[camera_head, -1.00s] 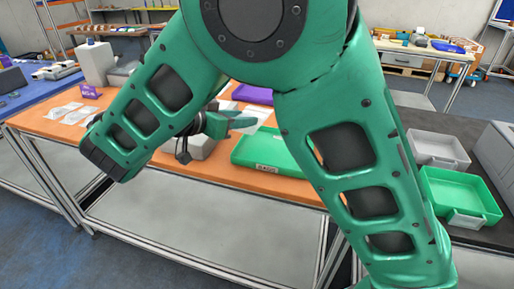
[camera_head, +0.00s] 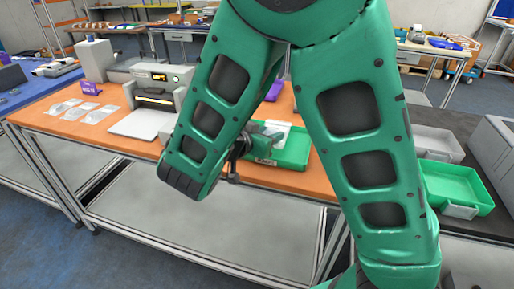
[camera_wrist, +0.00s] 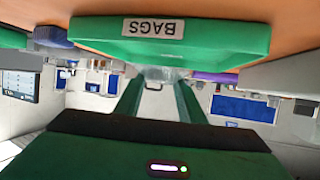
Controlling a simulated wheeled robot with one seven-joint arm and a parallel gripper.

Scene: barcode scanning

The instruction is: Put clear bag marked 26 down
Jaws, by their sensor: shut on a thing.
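My gripper (camera_wrist: 157,92) is shut on a clear bag (camera_wrist: 165,74), which shows as a pale, see-through shape at the fingertips in the wrist view. I cannot read its number. In the head view my gripper (camera_head: 266,135) is partly hidden behind my arm, and the pale bag (camera_head: 279,127) shows just beyond it. A green tray labelled BAGS (camera_wrist: 215,40) fills the top of the wrist view, close to the fingers. The same green tray (camera_head: 295,156) lies on the orange table, at or under the gripper. I cannot tell whether the bag touches it.
Several clear bags (camera_head: 98,114) lie at the left of the orange table (camera_head: 50,121). A grey machine (camera_head: 158,92) with a pale plate stands between them and my arm. A purple bin (camera_head: 273,91) is behind the tray. Another green tray (camera_head: 455,181) is at the right.

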